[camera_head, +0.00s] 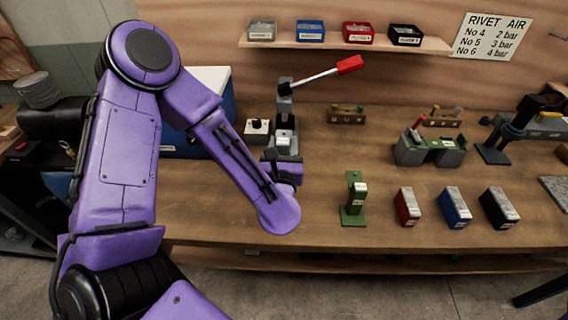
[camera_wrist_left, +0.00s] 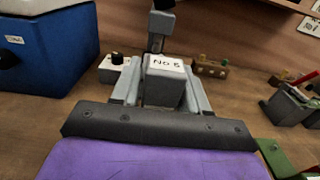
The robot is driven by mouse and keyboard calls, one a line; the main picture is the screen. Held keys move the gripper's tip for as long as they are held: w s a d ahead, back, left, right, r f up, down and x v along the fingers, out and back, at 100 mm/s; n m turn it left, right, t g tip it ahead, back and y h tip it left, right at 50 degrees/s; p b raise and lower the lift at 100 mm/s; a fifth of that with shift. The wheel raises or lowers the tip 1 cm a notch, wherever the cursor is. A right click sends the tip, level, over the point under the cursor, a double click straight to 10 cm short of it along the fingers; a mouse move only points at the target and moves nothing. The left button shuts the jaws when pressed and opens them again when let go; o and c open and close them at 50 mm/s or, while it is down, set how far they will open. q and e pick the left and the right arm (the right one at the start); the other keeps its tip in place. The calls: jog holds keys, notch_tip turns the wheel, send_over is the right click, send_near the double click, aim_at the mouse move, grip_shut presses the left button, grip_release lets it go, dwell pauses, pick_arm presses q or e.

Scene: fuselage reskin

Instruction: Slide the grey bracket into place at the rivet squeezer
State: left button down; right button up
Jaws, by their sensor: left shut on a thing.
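The grey bracket (camera_wrist_left: 165,82), a block with a white "No 5" label, sits between the two fingers of my left gripper (camera_wrist_left: 163,92) in the left wrist view. The gripper is shut on it. In the head view my left gripper (camera_head: 284,152) is at the front of the rivet squeezer (camera_head: 285,108), a dark grey upright tool with a long lever and red handle. The bracket's labelled face (camera_head: 283,141) shows there, close to the squeezer's base. I cannot tell whether the bracket touches or is seated in it. My right gripper is out of view.
A small white box with a black knob (camera_head: 257,130) stands just left of the squeezer. A blue cooler (camera_head: 215,108) is behind my arm. A green stand (camera_head: 353,203) and red, blue and black blocks (camera_head: 455,206) stand at the right. Bare bench (camera_head: 330,160) lies between.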

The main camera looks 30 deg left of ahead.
pick_arm(q)
jog(key=w+f, duration=0.1)
jog(key=f, duration=0.1)
jog(key=w+a+f+p, duration=0.1)
jog(key=f, duration=0.1)
jog(key=a+f, duration=0.1)
jog(key=f, duration=0.1)
jog(key=shift+w+f, duration=0.4)
jog(key=shift+f, duration=0.25)
jog(key=shift+s, duration=0.1)
jog(key=shift+f, duration=0.15)
jog(key=c, duration=0.6)
grip_release()
jog(key=shift+o, duration=0.2)
